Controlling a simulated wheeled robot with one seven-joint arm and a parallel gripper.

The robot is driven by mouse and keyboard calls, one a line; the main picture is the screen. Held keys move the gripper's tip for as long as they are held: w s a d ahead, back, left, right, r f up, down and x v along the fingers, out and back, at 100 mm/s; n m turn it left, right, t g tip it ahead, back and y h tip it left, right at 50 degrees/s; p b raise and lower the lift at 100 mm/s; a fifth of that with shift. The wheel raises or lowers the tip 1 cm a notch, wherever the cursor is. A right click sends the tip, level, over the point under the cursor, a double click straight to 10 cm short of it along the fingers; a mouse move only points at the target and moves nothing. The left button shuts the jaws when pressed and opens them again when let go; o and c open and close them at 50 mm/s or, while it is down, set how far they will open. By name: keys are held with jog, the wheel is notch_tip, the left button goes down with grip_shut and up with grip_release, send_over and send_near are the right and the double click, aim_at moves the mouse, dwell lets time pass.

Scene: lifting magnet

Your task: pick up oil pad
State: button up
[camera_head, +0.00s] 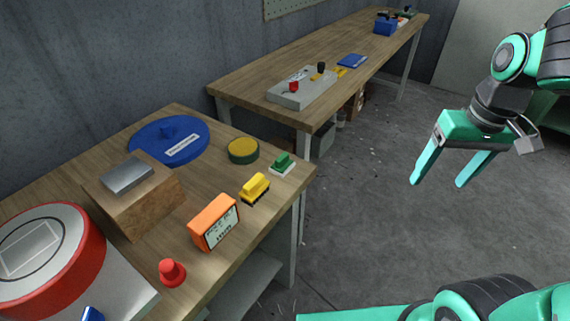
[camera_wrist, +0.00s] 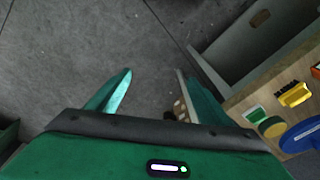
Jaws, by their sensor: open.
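A small green-handled block on a white pad (camera_head: 282,163), which looks like the oil pad, sits near the right corner of the near wooden bench. It also shows at the right of the wrist view (camera_wrist: 256,115). Beside it stands a round tin (camera_head: 243,151) with a yellow top and dark green side, also in the wrist view (camera_wrist: 272,128). My gripper (camera_head: 438,183) is open and empty, over the floor to the right of the bench and well apart from the pad. Its fingers point down in the head view and spread apart in the wrist view (camera_wrist: 153,76).
The near bench (camera_head: 207,170) also holds a yellow brush (camera_head: 255,188), an orange meter (camera_head: 213,222), a red knob (camera_head: 172,272), a blue disc (camera_head: 150,146), a wooden block (camera_head: 150,205) and a red round magnet (camera_head: 88,265). A second bench (camera_head: 240,87) stands behind.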

jog(key=w+a+n, duration=0.4)
jog(key=w+a, duration=0.3)
jog(key=n+t+y, duration=0.1)
jog(key=n+y, duration=0.2)
jog(key=n, duration=0.4)
send_near(282, 157)
jog(key=x, duration=0.4)
jog(key=shift+d+f, duration=0.15)
jog(key=shift+f, duration=0.1)
jog(key=shift+x, duration=3)
jog(key=shift+w, duration=0.1)
jog(key=c, duration=1.1)
